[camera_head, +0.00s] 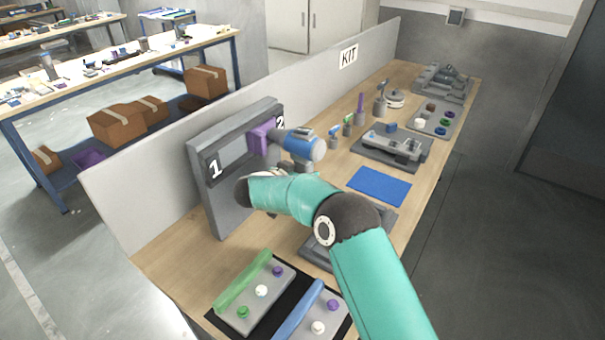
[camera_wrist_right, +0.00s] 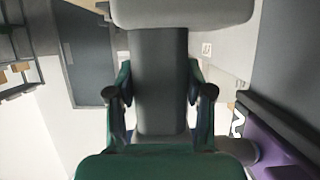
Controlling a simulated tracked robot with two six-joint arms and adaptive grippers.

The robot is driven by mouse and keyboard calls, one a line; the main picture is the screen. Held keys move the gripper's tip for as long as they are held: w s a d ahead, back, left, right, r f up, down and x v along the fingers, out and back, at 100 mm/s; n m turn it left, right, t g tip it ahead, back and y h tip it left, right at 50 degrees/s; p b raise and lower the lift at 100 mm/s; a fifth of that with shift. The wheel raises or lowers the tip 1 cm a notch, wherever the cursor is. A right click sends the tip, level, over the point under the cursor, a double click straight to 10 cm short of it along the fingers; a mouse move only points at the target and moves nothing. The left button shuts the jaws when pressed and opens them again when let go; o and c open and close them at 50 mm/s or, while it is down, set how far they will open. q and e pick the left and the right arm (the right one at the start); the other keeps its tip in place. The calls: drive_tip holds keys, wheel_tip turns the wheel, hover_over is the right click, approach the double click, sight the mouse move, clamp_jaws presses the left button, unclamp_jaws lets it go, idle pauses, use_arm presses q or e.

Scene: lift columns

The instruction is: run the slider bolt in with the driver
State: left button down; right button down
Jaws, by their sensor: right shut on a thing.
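A grey upright panel (camera_head: 208,207) carries the labels 1 and 2. A purple slider block (camera_head: 262,139) sits on it at the end by label 2. The blue-and-grey driver (camera_head: 303,146) is level in front of the panel, its nose pointing at the purple block. Whether the nose touches the bolt cannot be told; the bolt is hidden. In the right wrist view my right gripper (camera_wrist_right: 160,97) is shut on the driver's dark grey handle (camera_wrist_right: 158,65). The driver's nose (camera_wrist_right: 238,149) reaches close to the purple block (camera_wrist_right: 270,150) there. My left gripper is out of view.
A blue mat (camera_head: 379,186), a grey fixture (camera_head: 395,148) and several small tools line the bench to the right. Trays with a green bar (camera_head: 243,279) and a blue bar (camera_head: 300,312) lie at the front. A grey KIT partition (camera_head: 130,195) stands behind the panel.

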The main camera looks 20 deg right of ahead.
drive_tip(key=shift+w+a+r+p, duration=0.15)
drive_tip(key=shift+w+r+p, duration=0.15)
drive_tip(key=shift+p, duration=0.6)
idle(0.9)
drive_tip(key=shift+f, duration=0.1)
idle(0.4)
drive_tip(key=shift+s+d, duration=0.5)
drive_tip(key=shift+s, duration=0.35)
drive_tip(key=shift+s+d, duration=0.5)
drive_tip(key=shift+s, duration=0.3)
drive_tip(key=shift+s+d+b, duration=0.3)
drive_tip(key=shift+s, duration=0.25)
drive_tip(key=shift+s+d, duration=0.5)
drive_tip(key=shift+s, duration=0.35)
drive_tip(key=shift+s+d, duration=0.5)
drive_tip(key=shift+s, duration=0.35)
